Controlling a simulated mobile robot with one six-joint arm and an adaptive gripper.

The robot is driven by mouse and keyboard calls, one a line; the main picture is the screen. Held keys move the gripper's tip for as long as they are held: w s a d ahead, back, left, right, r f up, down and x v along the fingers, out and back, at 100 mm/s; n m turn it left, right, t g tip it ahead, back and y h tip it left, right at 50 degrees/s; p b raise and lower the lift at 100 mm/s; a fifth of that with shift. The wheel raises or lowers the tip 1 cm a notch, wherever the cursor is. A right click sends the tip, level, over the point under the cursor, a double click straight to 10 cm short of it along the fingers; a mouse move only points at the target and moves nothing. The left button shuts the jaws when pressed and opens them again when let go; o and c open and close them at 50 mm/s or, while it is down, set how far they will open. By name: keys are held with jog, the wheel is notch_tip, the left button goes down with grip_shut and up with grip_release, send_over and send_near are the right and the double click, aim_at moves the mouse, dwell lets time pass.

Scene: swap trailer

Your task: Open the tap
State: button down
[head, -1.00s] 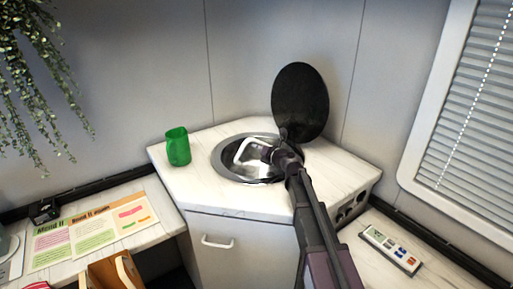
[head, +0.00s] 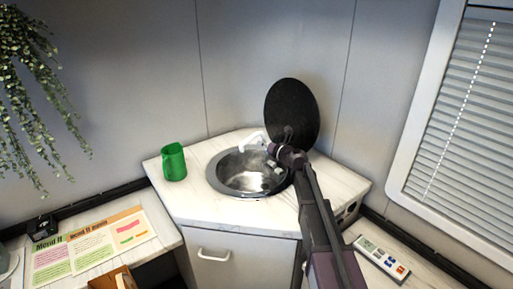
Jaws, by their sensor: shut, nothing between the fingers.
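The white tap (head: 250,137) stands at the back of the round steel sink (head: 213,178), its spout reaching left over the basin. My gripper (head: 274,150) comes in from the lower right and is shut and empty beside the tap's base, at the right rim of the sink. It hides part of the tap's base, and I cannot tell whether it touches the tap. Pale streaks show in the basin; I cannot tell whether they are water or reflections. The round black lid (head: 292,110) stands upright behind the sink.
A green mug (head: 173,163) stands left of the sink on the white marbled counter (head: 210,213). A remote control (head: 381,259) lies on the right ledge. A menu sheet (head: 90,248) lies on the left table. A plant (head: 35,80) hangs at upper left. The counter front is clear.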

jog(key=shift+w+d+r+p, duration=0.25)
jog(key=shift+w+d, duration=0.25)
jog(key=shift+d, duration=0.15)
jog(key=shift+w+d+r+p, duration=0.15)
jog(key=shift+w+d+r, duration=0.15)
jog(key=shift+w+d, duration=0.3)
jog(key=shift+w+d+r+p, duration=0.25)
jog(key=shift+w+d, duration=0.2)
jog(key=shift+d, duration=0.3)
jog(key=shift+d, duration=0.1)
jog(key=f+v, duration=0.1)
jog(key=v, duration=0.8)
jog(key=shift+s+d, duration=0.3)
